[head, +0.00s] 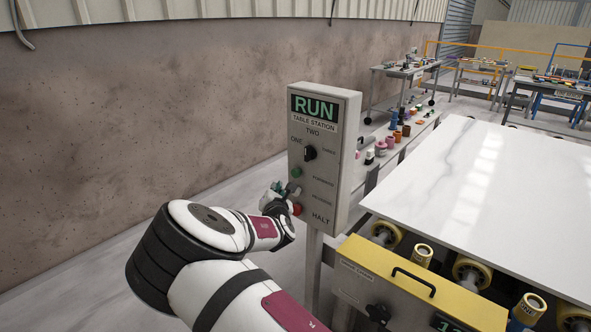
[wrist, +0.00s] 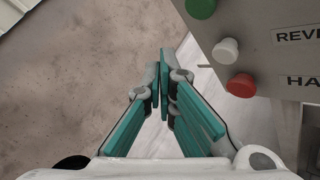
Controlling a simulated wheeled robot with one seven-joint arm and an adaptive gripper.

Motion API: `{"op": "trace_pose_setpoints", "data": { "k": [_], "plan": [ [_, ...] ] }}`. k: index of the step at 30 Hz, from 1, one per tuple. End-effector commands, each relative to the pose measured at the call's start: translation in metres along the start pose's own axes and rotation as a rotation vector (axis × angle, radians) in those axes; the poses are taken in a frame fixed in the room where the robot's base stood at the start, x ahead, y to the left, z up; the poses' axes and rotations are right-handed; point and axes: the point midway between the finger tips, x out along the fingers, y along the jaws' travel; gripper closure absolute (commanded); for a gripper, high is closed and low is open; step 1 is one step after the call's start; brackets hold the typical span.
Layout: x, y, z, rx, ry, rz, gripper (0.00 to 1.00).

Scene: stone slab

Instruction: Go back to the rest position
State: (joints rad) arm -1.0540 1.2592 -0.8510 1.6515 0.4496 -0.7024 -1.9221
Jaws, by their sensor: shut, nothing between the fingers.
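My gripper (wrist: 164,75) has teal-lined fingers that meet at the tips in the wrist view, with nothing between them. In the head view my gripper (head: 277,188) is at the left side of a grey control box (head: 345,150), close to its lower buttons. I cannot tell from the head view whether it touches the box. The box stands on a post and reads RUN, TABLE STATION and HALT. In the wrist view a green button (wrist: 201,8), a white button (wrist: 226,50) and a red button (wrist: 241,85) lie right of the fingers, apart from them.
A white stone slab (head: 490,190) lies on a roller table right of the box. A yellow-topped panel (head: 420,285) is at its near end. A bare wall (head: 130,120) runs along the left. Several workbenches and coloured tools stand behind. Floor between wall and box is clear.

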Motion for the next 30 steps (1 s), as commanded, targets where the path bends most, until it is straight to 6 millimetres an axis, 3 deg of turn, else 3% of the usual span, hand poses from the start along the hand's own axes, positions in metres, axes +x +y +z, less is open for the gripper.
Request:
{"op": "trace_pose_setpoints", "data": {
  "k": [7,14,22,30],
  "plan": [
    [-0.008,-0.033,0.054,0.27,-0.003,-0.16,1.0],
    [-0.044,-0.075,0.117,0.72,-0.003,-0.393,1.0],
    [-0.113,-0.093,0.172,1.203,-0.004,-0.61,1.0],
    [-0.201,-0.086,0.219,1.609,-0.011,-0.781,1.0]
  ]
}}
